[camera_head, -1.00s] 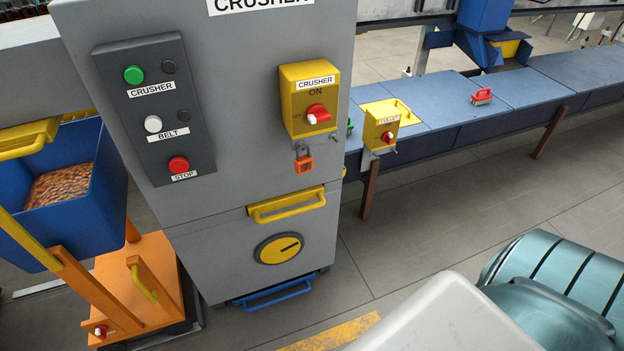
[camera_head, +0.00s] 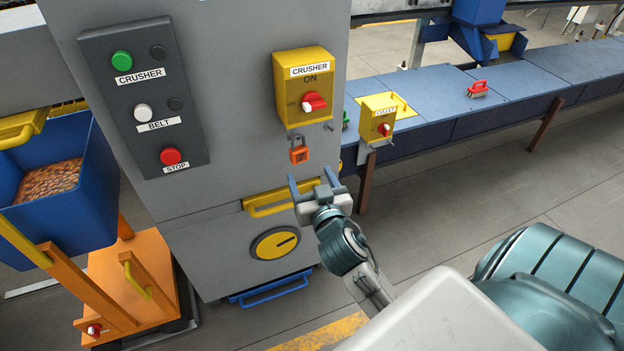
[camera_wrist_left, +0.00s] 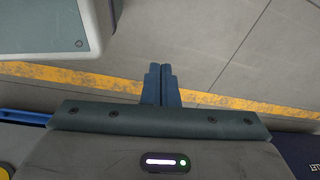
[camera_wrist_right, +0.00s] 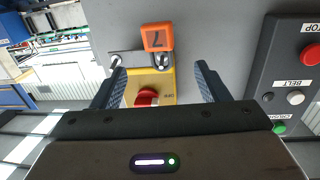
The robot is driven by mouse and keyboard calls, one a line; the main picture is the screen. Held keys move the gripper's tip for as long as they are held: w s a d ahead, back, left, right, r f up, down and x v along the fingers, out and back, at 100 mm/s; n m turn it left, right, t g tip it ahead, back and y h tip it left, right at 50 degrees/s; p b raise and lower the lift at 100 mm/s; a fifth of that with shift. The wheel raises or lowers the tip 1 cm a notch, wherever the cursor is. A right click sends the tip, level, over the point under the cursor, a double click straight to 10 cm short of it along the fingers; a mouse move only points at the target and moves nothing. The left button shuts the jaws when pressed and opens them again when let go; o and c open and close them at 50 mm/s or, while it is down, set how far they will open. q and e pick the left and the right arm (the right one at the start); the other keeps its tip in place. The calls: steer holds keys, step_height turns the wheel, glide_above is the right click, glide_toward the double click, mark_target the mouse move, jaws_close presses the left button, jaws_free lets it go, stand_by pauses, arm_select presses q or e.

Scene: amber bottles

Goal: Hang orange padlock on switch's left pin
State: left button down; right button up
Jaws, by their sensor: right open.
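The orange padlock (camera_head: 299,154) hangs upright by its grey shackle below the left part of the yellow crusher switch (camera_head: 288,100). A bare pin (camera_head: 329,127) sticks out to its right. The right wrist view shows the padlock (camera_wrist_right: 157,38) upside down, its shackle at one end of a grey bar; how it meets the pin is unclear. My right gripper (camera_head: 310,173) is open and empty, below and in front of the padlock. In its wrist view, padlock and switch show beyond and between the fingers, apart from them. My left gripper (camera_wrist_left: 160,70) is shut and empty over floor.
A grey button panel (camera_head: 145,100) is left of the switch on the grey cabinet (camera_head: 235,130). A yellow handle (camera_head: 265,208) sits below the padlock, behind my right gripper. A second yellow switch (camera_head: 378,118) stands at the blue conveyor (camera_head: 440,95). A blue bin (camera_head: 50,210) is at left.

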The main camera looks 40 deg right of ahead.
mark_target(298, 148)
steer(key=x, duration=0.3)
steer(key=p+x, duration=0.1)
steer(key=x, duration=0.3)
steer(key=r+p+x, duration=0.1)
steer(key=x, duration=0.2)
steer(key=shift+w+d, duration=0.15)
steer(key=shift+w, duration=0.15)
arm_select(q)
steer(key=s+f, duration=0.4)
steer(key=s, duration=0.1)
steer(key=shift+a+f, duration=0.25)
steer(key=shift+a, duration=0.1)
arm_select(e)
steer(key=c, duration=1.1)
steer(key=shift+o, duration=0.2)
steer(key=shift+w, duration=0.1)
steer(key=shift+w+r, duration=0.1)
steer(key=shift+r, duration=0.15)
